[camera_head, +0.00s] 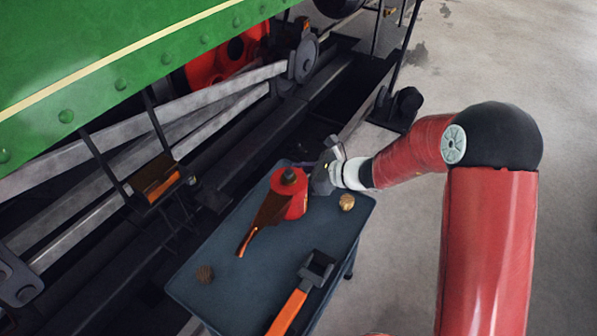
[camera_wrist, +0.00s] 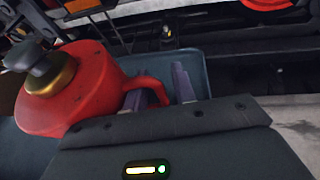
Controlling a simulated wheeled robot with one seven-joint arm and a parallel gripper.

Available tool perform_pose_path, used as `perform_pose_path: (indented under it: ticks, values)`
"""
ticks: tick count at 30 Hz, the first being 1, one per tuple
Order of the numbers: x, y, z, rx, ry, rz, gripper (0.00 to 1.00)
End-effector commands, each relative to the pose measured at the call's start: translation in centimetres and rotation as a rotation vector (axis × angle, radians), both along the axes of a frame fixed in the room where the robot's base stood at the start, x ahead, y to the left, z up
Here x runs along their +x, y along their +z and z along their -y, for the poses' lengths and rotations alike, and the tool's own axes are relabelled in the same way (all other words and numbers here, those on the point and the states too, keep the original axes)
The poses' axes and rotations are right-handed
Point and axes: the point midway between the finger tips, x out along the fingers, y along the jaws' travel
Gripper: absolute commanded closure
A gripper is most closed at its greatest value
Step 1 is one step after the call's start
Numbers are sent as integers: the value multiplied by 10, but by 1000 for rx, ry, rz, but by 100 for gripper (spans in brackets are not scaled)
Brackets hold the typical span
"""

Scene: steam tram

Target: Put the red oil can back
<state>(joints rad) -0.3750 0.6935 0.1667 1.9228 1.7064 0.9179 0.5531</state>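The red oil can (camera_head: 297,207) stands on the dark blue-grey table (camera_head: 225,285), with a dark cap on top and a copper spout (camera_head: 262,222) pointing to the lower left. My gripper (camera_head: 322,180) is right beside the can on its right side. In the wrist view the can (camera_wrist: 85,100) fills the left, with its brass collar and dark cap. Its curved red handle (camera_wrist: 152,84) reaches between the two grey fingers of my gripper (camera_wrist: 160,87). The fingers stand apart with a gap; I cannot tell whether either touches the handle.
An orange-handled tool (camera_head: 290,308) lies at the table's front. A small brown knob-like piece (camera_head: 347,202) is at the right edge, another (camera_head: 204,273) at the left. The green tram (camera_head: 110,50) with its rods (camera_head: 200,105) borders the table's left. Open floor (camera_head: 400,260) lies right.

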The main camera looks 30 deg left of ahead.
Motion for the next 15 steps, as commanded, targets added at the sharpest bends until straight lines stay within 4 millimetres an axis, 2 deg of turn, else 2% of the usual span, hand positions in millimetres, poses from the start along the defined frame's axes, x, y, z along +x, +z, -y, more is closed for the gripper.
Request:
perform_pose_path:
  ticks: [10,15]
  values:
    - [-1,-4,-1,0,1,-2,69]
    - [2,6,23,1,-4,1,69]
